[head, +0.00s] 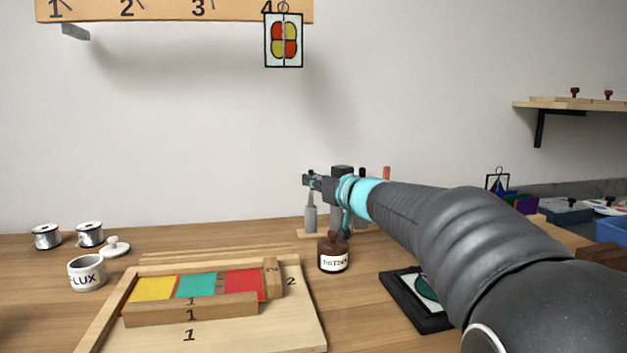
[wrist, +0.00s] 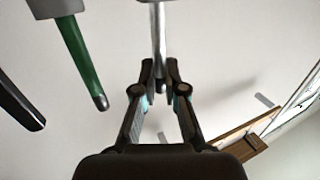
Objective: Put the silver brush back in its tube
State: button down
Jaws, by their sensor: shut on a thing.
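My gripper (head: 312,182) is over the left end of the tube rack in the head view. In the wrist view my gripper (wrist: 160,68) is shut on the silver brush (wrist: 158,32), a thin pale rod running from the fingertips to the top edge. In the head view the silver brush (head: 310,196) shows as a short upright piece below the fingers, directly above a grey tube (head: 310,219). The brush and tube look lined up and meeting; I cannot tell how deep the brush sits. Its lower end is hidden.
A green-handled tool (wrist: 82,62) and a black one (wrist: 20,105) are beside the brush. A brown patina jar (head: 333,256) stands in front of the rack. A wooden board with coloured glass (head: 320,335) lies left, a black-framed pad (head: 400,300) right.

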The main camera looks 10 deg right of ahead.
jog(key=c, duration=0.7)
grip_release()
notch_tip(320, 180, up, 7)
jog(key=shift+p, duration=0.3)
dwell(0.6)
dwell(0.5)
